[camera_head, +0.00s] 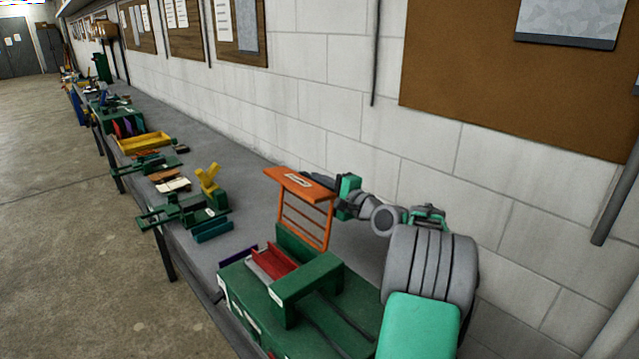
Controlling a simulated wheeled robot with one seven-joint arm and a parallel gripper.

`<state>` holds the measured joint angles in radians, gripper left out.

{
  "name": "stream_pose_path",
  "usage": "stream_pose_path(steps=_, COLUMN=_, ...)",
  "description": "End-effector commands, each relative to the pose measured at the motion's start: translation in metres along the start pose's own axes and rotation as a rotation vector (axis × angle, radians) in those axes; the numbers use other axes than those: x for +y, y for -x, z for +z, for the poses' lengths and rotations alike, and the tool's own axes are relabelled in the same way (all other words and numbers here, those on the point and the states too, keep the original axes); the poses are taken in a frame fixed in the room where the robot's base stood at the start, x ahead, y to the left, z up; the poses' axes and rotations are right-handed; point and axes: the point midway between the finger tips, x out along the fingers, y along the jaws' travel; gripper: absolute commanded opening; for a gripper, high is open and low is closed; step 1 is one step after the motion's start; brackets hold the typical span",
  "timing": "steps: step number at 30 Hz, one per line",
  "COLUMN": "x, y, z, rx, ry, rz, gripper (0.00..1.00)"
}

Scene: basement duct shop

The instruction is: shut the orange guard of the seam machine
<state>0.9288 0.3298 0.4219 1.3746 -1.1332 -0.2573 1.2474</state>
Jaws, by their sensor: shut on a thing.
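The orange guard (305,208) is raised above the seam machine (335,278). It has a flat top plate with a pale label and a barred frame below it, and stands roughly upright. The machine is a green block with a bridge-like housing, and a red channel (272,262) lies beside the housing. My gripper (318,180) comes from the right and is shut on the guard at the right end of its top plate. The fingertips are small and partly hidden by the plate.
The long grey bench (256,205) runs along the white block wall. Farther along it are a yellow clamp-like part (208,179), green tools (182,210), and a yellow tray (145,142). The bench is bare behind the guard. Open concrete floor (75,215) lies to the left.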

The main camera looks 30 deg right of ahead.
Motion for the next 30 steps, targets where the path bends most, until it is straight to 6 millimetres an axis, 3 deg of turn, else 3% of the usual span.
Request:
stream_pose_path(steps=20, x=0.001, y=0.000, z=0.004, rx=0.000, ry=0.022, rz=0.000, gripper=0.00)
stream_pose_path(steps=30, x=0.001, y=0.000, z=0.032, rx=-0.002, ry=0.203, rz=-0.001, gripper=0.00)
